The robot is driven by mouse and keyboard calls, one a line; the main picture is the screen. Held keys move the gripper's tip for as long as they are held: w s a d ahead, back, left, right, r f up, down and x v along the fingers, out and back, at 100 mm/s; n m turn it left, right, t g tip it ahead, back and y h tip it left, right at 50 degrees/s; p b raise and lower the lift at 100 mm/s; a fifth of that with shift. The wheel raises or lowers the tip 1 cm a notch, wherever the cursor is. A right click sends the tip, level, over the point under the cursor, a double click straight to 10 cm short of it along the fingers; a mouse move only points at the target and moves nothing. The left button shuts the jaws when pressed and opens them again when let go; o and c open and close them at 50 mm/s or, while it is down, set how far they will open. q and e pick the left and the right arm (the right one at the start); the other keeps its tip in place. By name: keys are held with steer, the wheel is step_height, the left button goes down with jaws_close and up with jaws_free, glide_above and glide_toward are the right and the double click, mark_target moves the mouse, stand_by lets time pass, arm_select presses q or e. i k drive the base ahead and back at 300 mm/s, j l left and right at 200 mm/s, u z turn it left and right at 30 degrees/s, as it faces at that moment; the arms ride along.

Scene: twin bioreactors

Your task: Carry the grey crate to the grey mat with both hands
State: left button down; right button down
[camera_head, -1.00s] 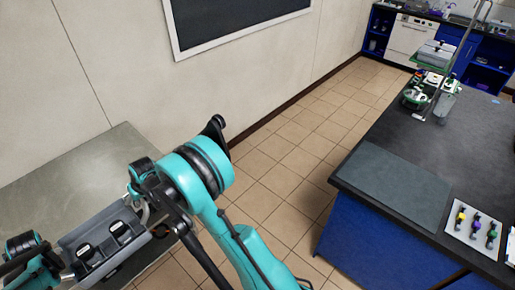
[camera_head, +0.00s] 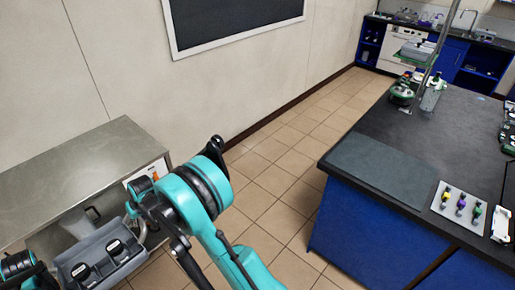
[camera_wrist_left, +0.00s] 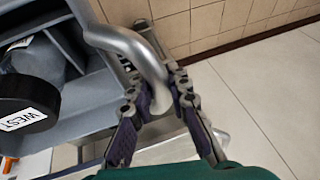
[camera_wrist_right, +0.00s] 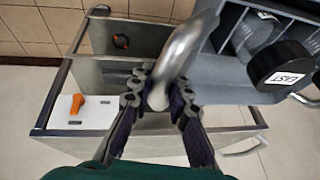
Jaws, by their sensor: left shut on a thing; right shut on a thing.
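The grey crate (camera_head: 97,260) is at the lower left of the head view, with two black-capped bottles in it. The caps read WEST (camera_wrist_left: 28,116) in the left wrist view and EAST (camera_wrist_right: 281,68) in the right wrist view. My left gripper (camera_wrist_left: 160,95) is shut on one silver end handle. My right gripper (camera_wrist_right: 158,92) is shut on the other handle; in the head view it (camera_head: 145,208) is partly covered by my teal arm. The crate is held in front of the steel table. The grey mat (camera_head: 380,172) lies bare on the dark bench at the right.
The steel table (camera_head: 75,165) stands against the left wall. A tray of coloured items (camera_head: 460,206) sits just right of the mat. Green-and-white equipment (camera_head: 403,90) and a metal pole stand farther back on the bench. Tiled floor (camera_head: 270,180) lies open between table and bench.

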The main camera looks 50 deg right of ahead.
mark_target(382, 164)
steer(key=k+j+z, duration=0.15)
steer(key=z, duration=0.25)
steer(key=k+j+z, duration=0.1)
steer(key=z, duration=1.65)
